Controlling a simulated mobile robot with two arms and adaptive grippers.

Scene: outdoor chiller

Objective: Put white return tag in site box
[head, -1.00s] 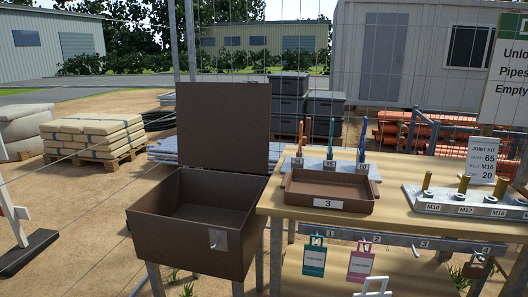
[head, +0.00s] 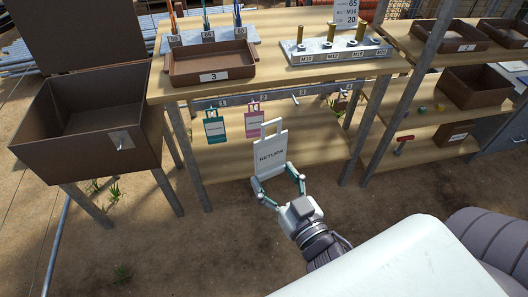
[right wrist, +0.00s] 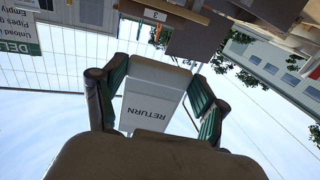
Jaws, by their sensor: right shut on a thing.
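The white return tag (head: 270,156) is upright in the head view, with its word RETURN facing me. My right gripper (head: 280,184) is shut on its lower part and holds it in front of the bench. In the right wrist view the tag (right wrist: 154,95) sits between the two green-padded fingers (right wrist: 158,100). The brown site box (head: 84,118) stands open at the left of the head view, its lid raised at the back and its inside looking empty. It is left of the tag and apart from it. My left gripper is not in view.
A teal tag (head: 215,126) and a pink tag (head: 254,121) hang from the numbered hook rail (head: 235,101) under the bench top. A brown tray (head: 212,65) marked 3 and a bolt block (head: 335,52) stand on the bench. Clear ground lies in front.

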